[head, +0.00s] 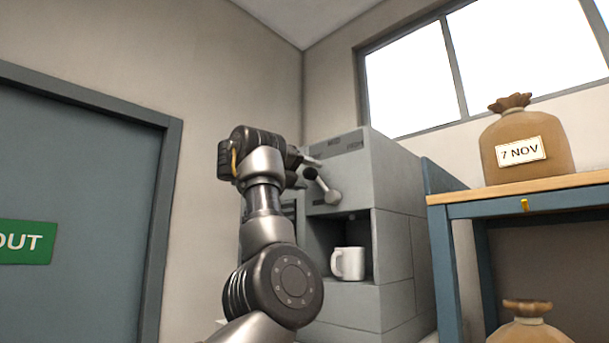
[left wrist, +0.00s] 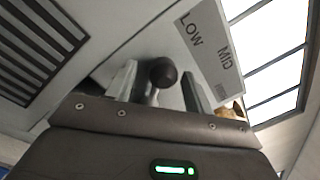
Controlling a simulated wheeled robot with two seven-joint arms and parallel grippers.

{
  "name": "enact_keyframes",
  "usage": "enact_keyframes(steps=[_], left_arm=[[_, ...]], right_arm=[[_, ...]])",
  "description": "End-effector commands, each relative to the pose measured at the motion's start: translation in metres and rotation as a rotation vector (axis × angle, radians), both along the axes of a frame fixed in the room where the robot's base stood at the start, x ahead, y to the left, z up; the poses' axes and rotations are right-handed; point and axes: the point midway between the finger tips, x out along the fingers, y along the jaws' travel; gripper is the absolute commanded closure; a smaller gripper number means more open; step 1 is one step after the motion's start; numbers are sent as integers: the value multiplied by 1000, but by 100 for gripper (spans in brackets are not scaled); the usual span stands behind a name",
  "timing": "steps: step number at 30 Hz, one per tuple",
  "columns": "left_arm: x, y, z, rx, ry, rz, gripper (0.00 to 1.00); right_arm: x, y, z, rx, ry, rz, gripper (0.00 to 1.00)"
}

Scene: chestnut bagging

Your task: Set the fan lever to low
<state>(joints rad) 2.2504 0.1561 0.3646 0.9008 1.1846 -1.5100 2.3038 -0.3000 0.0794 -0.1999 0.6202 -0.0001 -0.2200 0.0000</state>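The fan lever (head: 322,185) is on the front of the grey machine (head: 395,190). It has a dark round knob and a silver rod, and in the head view it tilts up and left from its round hub. In the left wrist view the knob (left wrist: 162,71) sits between the fingers of my left gripper (left wrist: 158,85), with a gap on each side. The gripper is open. The label plate (left wrist: 212,50) reads LOW and MID; the rest is too small or hidden. In the head view my left gripper (head: 303,162) is beside the knob. My right gripper is out of view.
A white mug (head: 348,263) stands in the machine's recess below the lever. To the right, a blue shelf with a wooden top (head: 460,197) carries a brown sack marked 7 NOV (head: 545,150); another sack (head: 528,325) is below. A door (head: 70,180) is at left.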

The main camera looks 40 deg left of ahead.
Motion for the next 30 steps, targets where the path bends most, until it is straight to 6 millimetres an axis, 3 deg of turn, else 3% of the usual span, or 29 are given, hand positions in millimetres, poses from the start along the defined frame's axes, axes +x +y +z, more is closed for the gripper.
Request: enact_keyframes(steps=[11, 21, 30], left_arm=[[-10, 1, -2, 2, -4, 2, 48], [-74, 3, -9, 1, -4, 1, 48], [-106, 4, -7, 0, -1, 1, 48]], right_arm=[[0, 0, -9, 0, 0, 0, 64], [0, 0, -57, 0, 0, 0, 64], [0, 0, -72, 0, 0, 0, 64]])
